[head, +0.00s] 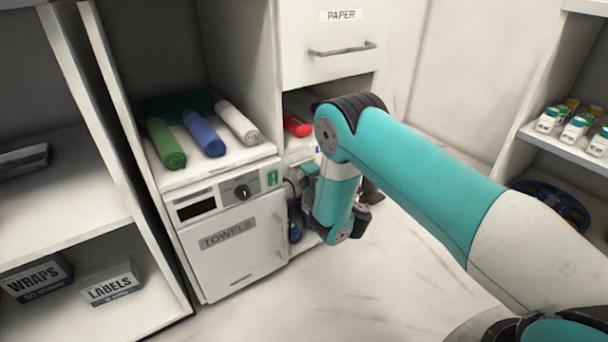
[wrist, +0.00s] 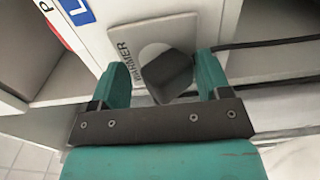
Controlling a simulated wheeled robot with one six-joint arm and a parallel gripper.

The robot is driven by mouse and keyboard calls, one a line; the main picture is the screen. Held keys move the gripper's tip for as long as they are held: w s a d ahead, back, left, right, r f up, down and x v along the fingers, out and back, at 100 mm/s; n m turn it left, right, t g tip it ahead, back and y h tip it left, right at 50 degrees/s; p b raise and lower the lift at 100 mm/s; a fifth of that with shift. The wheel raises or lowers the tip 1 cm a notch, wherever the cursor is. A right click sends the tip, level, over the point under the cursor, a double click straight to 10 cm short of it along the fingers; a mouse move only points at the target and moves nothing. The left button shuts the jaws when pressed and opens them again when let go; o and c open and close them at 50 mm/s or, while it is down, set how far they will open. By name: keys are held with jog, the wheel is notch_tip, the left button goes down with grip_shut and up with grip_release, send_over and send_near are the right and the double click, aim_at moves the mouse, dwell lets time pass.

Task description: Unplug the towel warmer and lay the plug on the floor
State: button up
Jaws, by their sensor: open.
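The towel warmer (head: 240,262) is a white unit marked TOWELS, with a dial and a shut door. In the wrist view a black plug (wrist: 168,76) stands at a grey socket plate (wrist: 128,62) marked WARMER, covering part of its pale round recess. I cannot tell how deep the plug sits. My gripper (wrist: 163,73) is open, with one teal finger on each side of the plug. Contact with the plug is not clear. In the head view my arm hides the plug and most of the gripper.
Dark cables (wrist: 265,44) run off to the right in the wrist view. Green, blue (head: 203,134) and white rolled towels lie above the warmer. A red object (head: 297,125) lies under the PAPER drawer (head: 330,45). The floor (head: 300,300) in front of the warmer is clear.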

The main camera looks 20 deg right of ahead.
jog(key=shift+w+a+f+b, duration=0.15)
jog(key=shift+f+b, duration=0.2)
jog(key=shift+f, duration=0.2)
dwell(1.3)
jog(key=c, duration=1)
jog(key=shift+c, duration=0.2)
jog(key=shift+b, duration=0.5)
jog(key=shift+s+d+f+b, duration=0.15)
jog(key=shift+s+d+b, duration=0.1)
jog(key=shift+s+b, duration=0.25)
jog(key=shift+s+d+b, duration=0.1)
jog(key=shift+s+b, duration=0.1)
jog(key=shift+b, duration=0.3)
jog(key=shift+s+d+b, duration=0.15)
jog(key=shift+s+b, duration=0.5)
jog(key=shift+b, duration=0.35)
jog(key=shift+b+v, duration=1.65)
jog(key=shift+b, duration=0.2)
